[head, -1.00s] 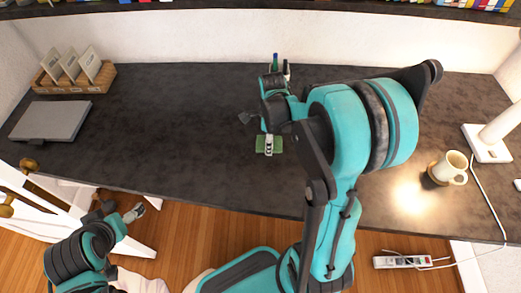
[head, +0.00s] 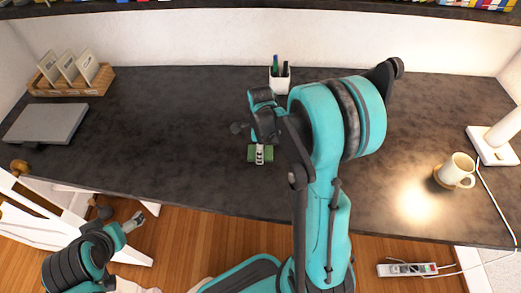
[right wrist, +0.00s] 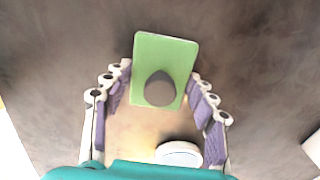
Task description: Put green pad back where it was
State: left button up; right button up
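The green pad (head: 251,155) is at the middle of the dark desk, below my right gripper (head: 260,152) in the head view. In the right wrist view the pad (right wrist: 165,48) is a light green rectangle. One end of it sits between the fingertips of my right gripper (right wrist: 160,78), which close in on its two side edges. A dark round shape covers part of the pad there. Whether the pad touches the desk is hard to tell. My left gripper (head: 135,218) is empty, low in front of the desk at the left; its finger gap is too small to judge.
A pen cup (head: 280,80) stands at the back wall. A wooden rack with cards (head: 70,88) and a flat grey laptop-like slab (head: 45,123) are at the left. A mug (head: 456,170) and a lamp (head: 492,146) are at the right. The desk (head: 170,130) left of the pad is clear.

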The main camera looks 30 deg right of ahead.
jog(key=o, duration=0.3)
jog(key=shift+o, duration=0.2)
jog(key=shift+r, duration=0.1)
notch_tip(320, 180, up, 11)
jog(key=p, duration=0.4)
jog(key=shift+p, duration=0.35)
jog(key=s+a+r+n+t, duration=0.3)
jog(key=s+a+r+n, duration=0.1)
jog(key=n, duration=0.8)
jog(key=s+a+r+n+t, duration=0.4)
jog(key=s+a+n, duration=0.2)
jog(key=n, duration=0.6)
jog(key=shift+s+a+n, duration=0.35)
jog(key=shift+s+n, duration=0.05)
jog(key=shift+s, duration=0.05)
